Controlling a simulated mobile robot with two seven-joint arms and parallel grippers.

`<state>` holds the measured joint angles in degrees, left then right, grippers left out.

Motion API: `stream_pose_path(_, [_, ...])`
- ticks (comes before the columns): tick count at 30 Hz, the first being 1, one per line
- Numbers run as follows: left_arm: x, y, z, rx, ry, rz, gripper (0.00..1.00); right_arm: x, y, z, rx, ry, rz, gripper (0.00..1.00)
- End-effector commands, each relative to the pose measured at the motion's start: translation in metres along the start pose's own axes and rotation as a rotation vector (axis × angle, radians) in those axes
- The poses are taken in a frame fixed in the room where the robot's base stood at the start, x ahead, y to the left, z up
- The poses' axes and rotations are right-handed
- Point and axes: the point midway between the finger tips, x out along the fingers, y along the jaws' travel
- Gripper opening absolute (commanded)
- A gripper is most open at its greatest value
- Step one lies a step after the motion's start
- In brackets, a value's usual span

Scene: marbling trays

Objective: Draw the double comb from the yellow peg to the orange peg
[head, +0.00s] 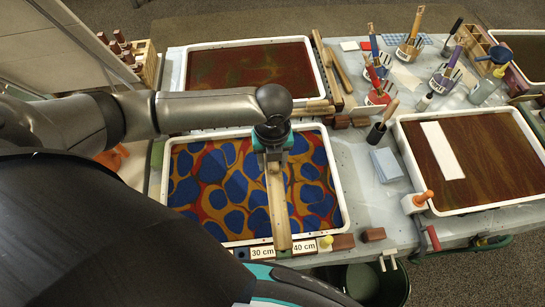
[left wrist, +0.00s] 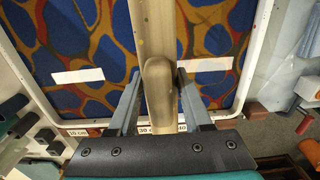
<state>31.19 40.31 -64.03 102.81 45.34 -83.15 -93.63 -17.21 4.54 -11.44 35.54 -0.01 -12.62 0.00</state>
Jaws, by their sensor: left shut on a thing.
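My left gripper (head: 273,158) is shut on a long pale wooden bar, which I take to be the double comb (head: 280,215). The bar lies front to back over the blue, red and ochre marbled tray (head: 343,205), its near end at the front rim. In the left wrist view the bar (left wrist: 160,90) runs between the fingers (left wrist: 157,92); its teeth are not visible. The yellow peg (head: 327,241) is at the front rim beside the 40 cm label. My right gripper is not in view.
A dark reddish tray (head: 316,60) lies behind, and a brown tray (head: 405,150) with a white strip (head: 442,150) lies right. Brown blocks (head: 343,242) sit near the front edge. A dark cup (head: 377,137) and tool holders stand at the right. A bin (head: 380,285) is below.

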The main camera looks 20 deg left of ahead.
Motion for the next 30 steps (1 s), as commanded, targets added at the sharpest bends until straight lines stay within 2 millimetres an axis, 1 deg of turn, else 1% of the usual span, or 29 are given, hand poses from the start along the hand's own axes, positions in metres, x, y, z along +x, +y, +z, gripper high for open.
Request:
stream_pose_path(1, [0.005,0.0,0.0,0.0,0.0,0.0,0.05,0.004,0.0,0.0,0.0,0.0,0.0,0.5])
stream_pose_path(15, [0.036,0.0,-0.001,0.0,0.001,-0.001,0.05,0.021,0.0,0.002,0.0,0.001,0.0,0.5])
stream_pose_path(21, [0.043,0.0,-0.001,0.0,0.001,-0.001,0.05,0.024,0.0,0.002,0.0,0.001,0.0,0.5])
stream_pose_path(30, [0.044,0.0,0.0,0.0,0.001,-0.001,0.05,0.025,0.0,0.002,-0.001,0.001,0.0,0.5])
